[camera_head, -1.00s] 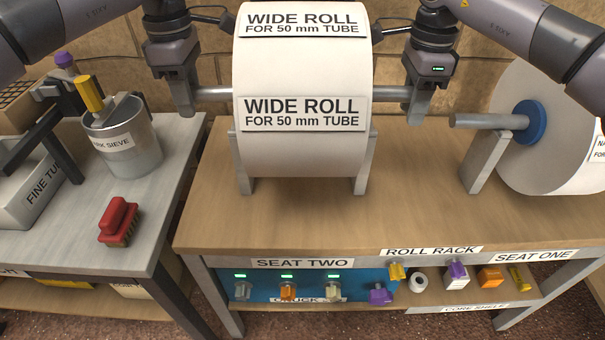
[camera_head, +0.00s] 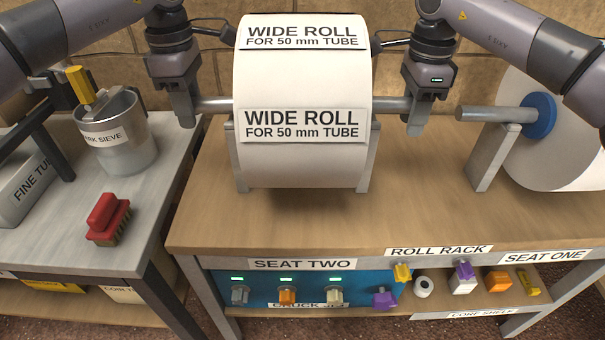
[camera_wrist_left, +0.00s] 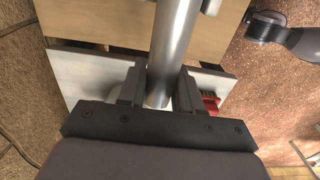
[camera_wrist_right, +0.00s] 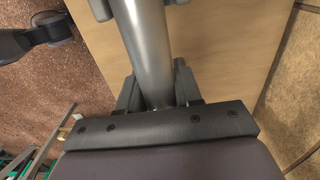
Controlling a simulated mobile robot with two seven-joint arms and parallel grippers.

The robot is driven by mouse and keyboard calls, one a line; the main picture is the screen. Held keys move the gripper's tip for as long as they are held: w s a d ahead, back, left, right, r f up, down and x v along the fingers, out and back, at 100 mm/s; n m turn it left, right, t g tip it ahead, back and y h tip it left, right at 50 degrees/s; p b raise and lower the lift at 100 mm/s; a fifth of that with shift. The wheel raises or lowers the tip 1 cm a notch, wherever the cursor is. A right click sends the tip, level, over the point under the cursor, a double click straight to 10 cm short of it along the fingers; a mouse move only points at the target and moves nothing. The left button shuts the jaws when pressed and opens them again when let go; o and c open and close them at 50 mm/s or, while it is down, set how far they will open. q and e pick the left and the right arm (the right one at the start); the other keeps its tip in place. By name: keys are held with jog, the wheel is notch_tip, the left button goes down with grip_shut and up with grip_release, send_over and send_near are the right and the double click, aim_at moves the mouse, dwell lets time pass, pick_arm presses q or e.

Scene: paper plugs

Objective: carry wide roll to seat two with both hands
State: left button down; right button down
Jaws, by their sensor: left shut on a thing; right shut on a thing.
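The wide roll (camera_head: 302,80) is a large white roll with two "WIDE ROLL FOR 50 mm TUBE" labels, on a grey metal bar (camera_head: 215,104). It is at the cradle posts (camera_head: 367,158) behind the "SEAT TWO" label (camera_head: 302,264); whether the bar rests in them I cannot tell. My left gripper (camera_head: 187,112) is shut on the bar's left end, also seen in the left wrist view (camera_wrist_left: 160,95). My right gripper (camera_head: 417,122) is shut on the bar's right end, also seen in the right wrist view (camera_wrist_right: 158,98).
Another white roll (camera_head: 560,155) with a blue hub and bar sits at seat one, right. On the left table are a metal sieve (camera_head: 125,145) and a red brush (camera_head: 108,218). The bench top (camera_head: 420,215) in front of the roll is clear.

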pick_arm(q)
jog(key=shift+f+b, duration=0.5)
jog(key=shift+f, duration=0.05)
pick_arm(e)
jog(key=shift+f, duration=0.55)
pick_arm(q)
jog(key=c, duration=1.2)
grip_release()
jog(key=shift+f, duration=0.15)
pick_arm(e)
jog(key=c, duration=1.2)
grip_release()
jog(key=shift+f, duration=0.2)
pick_arm(q)
jog(key=o, duration=0.4)
pick_arm(e)
jog(key=o, duration=0.4)
jog(key=shift+r, duration=0.15)
pick_arm(q)
jog(key=shift+o, duration=0.2)
pick_arm(e)
jog(key=shift+o, duration=0.2)
pick_arm(q)
notch_tip(320, 180, up, 12)
jog(key=shift+r, duration=0.1)
pick_arm(e)
notch_tip(320, 180, up, 12)
pick_arm(q)
jog(key=shift+o, duration=1.2)
